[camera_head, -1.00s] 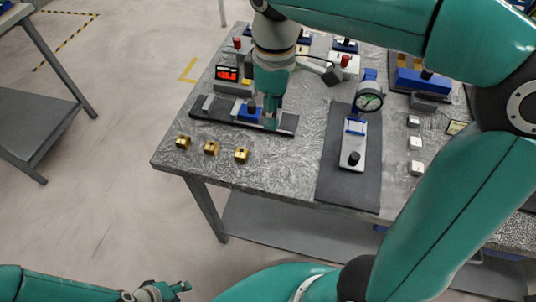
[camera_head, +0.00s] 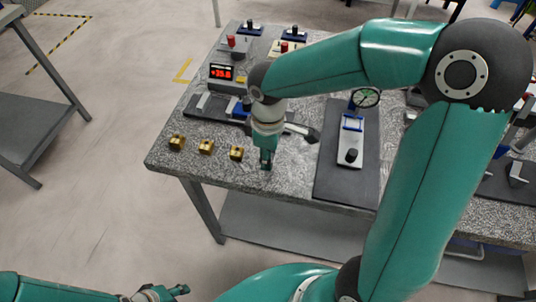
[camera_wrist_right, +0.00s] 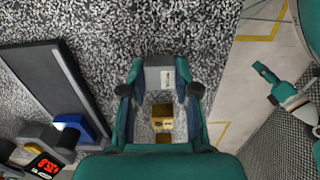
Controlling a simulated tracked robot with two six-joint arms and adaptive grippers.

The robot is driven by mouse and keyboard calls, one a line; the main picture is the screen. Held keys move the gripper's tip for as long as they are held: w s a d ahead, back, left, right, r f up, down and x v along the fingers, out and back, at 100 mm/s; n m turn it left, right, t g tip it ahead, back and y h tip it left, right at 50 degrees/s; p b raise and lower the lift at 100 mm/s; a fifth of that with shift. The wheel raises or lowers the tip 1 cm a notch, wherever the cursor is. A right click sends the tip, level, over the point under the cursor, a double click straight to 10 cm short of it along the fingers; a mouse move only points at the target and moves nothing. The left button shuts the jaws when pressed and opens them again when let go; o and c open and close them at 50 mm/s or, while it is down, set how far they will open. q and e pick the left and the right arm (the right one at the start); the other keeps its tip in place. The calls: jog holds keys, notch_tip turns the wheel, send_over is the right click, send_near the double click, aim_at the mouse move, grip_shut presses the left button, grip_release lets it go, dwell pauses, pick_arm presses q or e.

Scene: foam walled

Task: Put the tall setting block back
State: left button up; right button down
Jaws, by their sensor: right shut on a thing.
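My right gripper (camera_head: 266,162) is over the front left of the speckled table, just right of a row of brass blocks. In the right wrist view its fingers (camera_wrist_right: 160,88) are shut on a grey block with a small white label (camera_wrist_right: 167,77), which I take for the tall setting block. The gripper hides this block in the head view. I cannot tell whether its underside touches the table. My left gripper (camera_head: 175,291) is low at the bottom left, away from the table; its jaw opening is unclear.
Brass blocks (camera_head: 206,147) stand along the left front edge. A gauge stand (camera_head: 350,140) with a round dial (camera_head: 366,97) sits on a dark mat (camera_head: 328,178) to the right. A red digital display (camera_head: 221,72) and a dark fixture (camera_head: 212,108) lie behind the gripper.

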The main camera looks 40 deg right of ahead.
jog(key=shift+f, duration=0.15)
jog(key=c, duration=0.8)
grip_release()
jog(key=shift+c, duration=0.2)
jog(key=shift+r, duration=0.2)
jog(key=shift+r, duration=0.2)
notch_tip(320, 180, up, 12)
jog(key=p, duration=0.1)
jog(key=shift+f, duration=0.2)
